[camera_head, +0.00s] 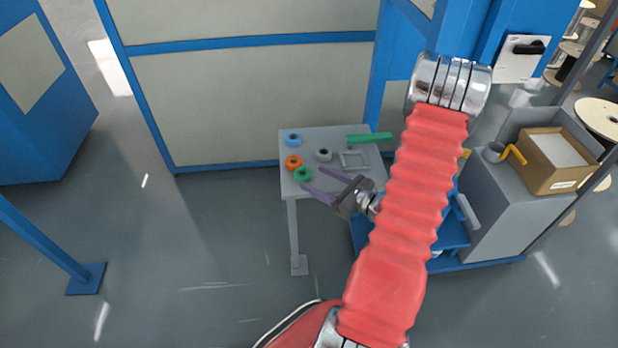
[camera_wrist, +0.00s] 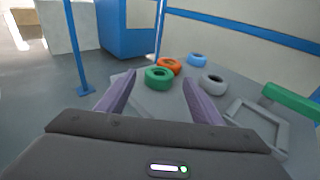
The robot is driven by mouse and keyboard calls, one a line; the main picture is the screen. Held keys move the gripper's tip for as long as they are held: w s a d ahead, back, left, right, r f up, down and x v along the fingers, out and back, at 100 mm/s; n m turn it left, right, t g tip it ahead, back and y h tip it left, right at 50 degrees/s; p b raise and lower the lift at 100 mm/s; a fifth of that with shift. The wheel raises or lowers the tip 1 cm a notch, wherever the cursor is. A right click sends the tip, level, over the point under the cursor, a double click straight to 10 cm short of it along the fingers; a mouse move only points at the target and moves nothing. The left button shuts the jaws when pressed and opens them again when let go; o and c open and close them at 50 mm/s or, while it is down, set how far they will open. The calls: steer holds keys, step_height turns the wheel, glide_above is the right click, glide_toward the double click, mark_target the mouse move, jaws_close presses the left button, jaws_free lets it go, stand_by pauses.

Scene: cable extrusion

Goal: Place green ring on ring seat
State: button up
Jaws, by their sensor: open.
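The green ring (camera_head: 303,177) lies flat near the left front corner of the small grey table (camera_head: 318,139). My gripper (camera_head: 312,178) is open and empty, its two purple fingers pointing left toward the ring. In the wrist view the green ring (camera_wrist: 158,84) shows ahead, between the lines of the two fingers, and they do not appear to touch it. A square grey frame (camera_head: 343,160), which may be the ring seat, is on the right part of the table; it also shows at the right in the wrist view (camera_wrist: 232,112).
An orange ring (camera_head: 293,162) lies right beside the green one. A blue ring (camera_head: 292,139) and a grey ring (camera_head: 324,155) are also on the table. A green bar (camera_head: 369,138) is at the back right. A panelled wall (camera_head: 255,100) stands behind.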

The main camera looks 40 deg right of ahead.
steer(key=v, duration=0.8)
stand_by(0.7)
steer(key=w+a+r+n+g+y, duration=0.1)
steer(key=a+r+n+g+y, duration=0.35)
steer(key=a+n, duration=0.6)
steer(key=a+r+n+g+y, duration=0.2)
steer(key=a+r+n+g, duration=0.45)
steer(key=a, duration=0.75)
steer(key=s+a+r+n+h, duration=0.3)
steer(key=r+n, duration=0.3)
steer(key=n, duration=0.2)
steer(key=s+a+r+n+h, duration=0.3)
steer(key=r+n+h, duration=0.3)
steer(key=n, duration=0.3)
steer(key=shift+s+a+r+t, duration=0.25)
steer(key=shift+a+r+t, duration=0.05)
steer(key=shift+a+r, duration=0.15)
